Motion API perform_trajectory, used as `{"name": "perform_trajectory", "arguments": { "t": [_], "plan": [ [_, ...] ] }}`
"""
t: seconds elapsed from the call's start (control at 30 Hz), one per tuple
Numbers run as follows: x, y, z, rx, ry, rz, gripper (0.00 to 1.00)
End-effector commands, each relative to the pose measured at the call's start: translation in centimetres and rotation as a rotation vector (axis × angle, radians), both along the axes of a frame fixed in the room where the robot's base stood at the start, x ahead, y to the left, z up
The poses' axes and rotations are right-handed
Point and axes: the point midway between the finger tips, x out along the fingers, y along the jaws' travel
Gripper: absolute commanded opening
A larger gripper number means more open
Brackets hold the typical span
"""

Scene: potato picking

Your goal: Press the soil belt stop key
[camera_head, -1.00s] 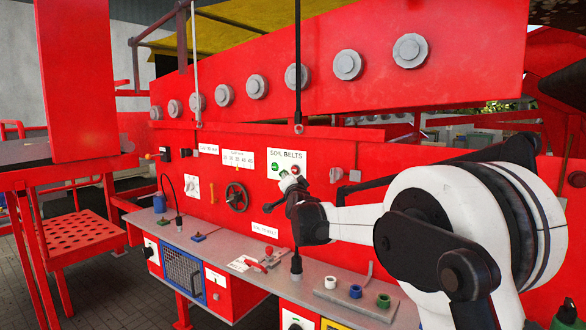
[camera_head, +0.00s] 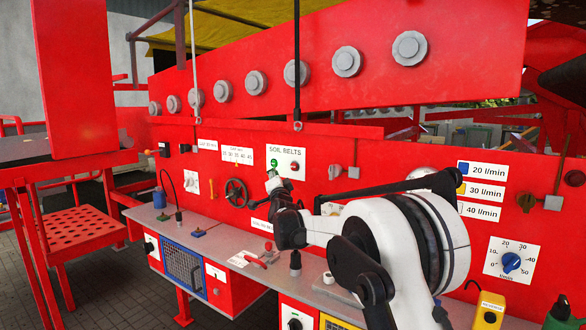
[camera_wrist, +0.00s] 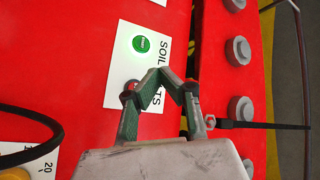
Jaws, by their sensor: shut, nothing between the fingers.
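The white SOIL BELTS plate (camera_head: 286,152) is fixed to the red machine wall. It carries a bright green key (camera_head: 274,162) on the left and a red key (camera_head: 294,166) on the right. My gripper (camera_head: 272,177) is shut and empty, just below the green key in the head view. In the wrist view the green key (camera_wrist: 139,44) is fully seen. The red key (camera_wrist: 131,85) is mostly hidden behind my gripper (camera_wrist: 162,72). I cannot tell whether a fingertip touches the plate.
A black handwheel (camera_head: 236,192) sits to the left of the plate. Below is a grey shelf (camera_head: 220,243) with several small controls. A black cable (camera_wrist: 30,137) crosses the wrist view's lower left.

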Motion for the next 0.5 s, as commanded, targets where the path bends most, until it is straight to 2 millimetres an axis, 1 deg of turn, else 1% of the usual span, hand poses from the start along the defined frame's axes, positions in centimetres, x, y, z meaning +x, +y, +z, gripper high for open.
{"name": "perform_trajectory", "arguments": {
  "t": [0.5],
  "plan": [
    [5.2,-3.1,0.1,0.000,0.000,-0.001,0.00]
  ]
}}
